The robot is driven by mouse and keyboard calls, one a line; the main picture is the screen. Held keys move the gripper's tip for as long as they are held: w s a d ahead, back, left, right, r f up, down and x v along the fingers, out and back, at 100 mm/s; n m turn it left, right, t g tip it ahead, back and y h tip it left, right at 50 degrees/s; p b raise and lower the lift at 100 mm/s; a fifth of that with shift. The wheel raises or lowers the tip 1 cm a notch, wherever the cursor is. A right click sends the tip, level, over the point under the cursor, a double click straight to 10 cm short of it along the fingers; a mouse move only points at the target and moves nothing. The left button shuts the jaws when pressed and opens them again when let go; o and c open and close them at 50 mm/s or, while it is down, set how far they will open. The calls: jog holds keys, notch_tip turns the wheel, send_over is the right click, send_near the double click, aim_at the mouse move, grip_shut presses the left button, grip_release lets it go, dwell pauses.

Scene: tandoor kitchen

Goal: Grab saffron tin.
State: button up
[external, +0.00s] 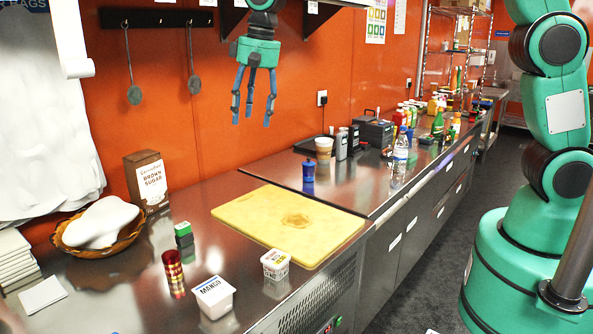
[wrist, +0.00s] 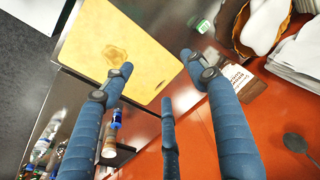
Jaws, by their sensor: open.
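My gripper (external: 252,110) hangs open and empty in the air in front of the orange wall, fingers pointing down, above the back of the counter. Its three spread blue fingers (wrist: 160,68) also show in the wrist view. A red and gold cylindrical tin (external: 173,273) stands upright on the near steel counter, left of the cutting board; it may be the saffron tin, but its label is unreadable. I cannot make it out in the wrist view. A small green and dark box (external: 183,232) stands behind it and shows in the wrist view (wrist: 203,25).
A mango tub (external: 214,297) and a small white tub (external: 275,264) stand near the tin. The yellow cutting board (external: 245,212) lies to the right. Behind are a basket (external: 72,249) and a brown sugar box (external: 148,182). A blue container (external: 308,171) stands beyond the board.

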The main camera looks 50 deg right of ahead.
jog(key=w+a+f+g+p, duration=0.1)
jog(key=w+a+f+p, duration=0.3)
jog(key=a+f, duration=0.6)
jog(key=p, duration=0.1)
send_over(171, 254)
notch_tip(171, 254, down, 11)
jog(key=shift+s+a+m+g+h, duration=0.1)
jog(key=shift+s+m+g+h, duration=0.1)
jog(key=shift+m+g+h, duration=0.2)
jog(key=shift+f, duration=4.3)
jog(key=shift+f, duration=0.1)
jog(key=shift+w+f, duration=0.1)
jog(key=shift+f, duration=2.4)
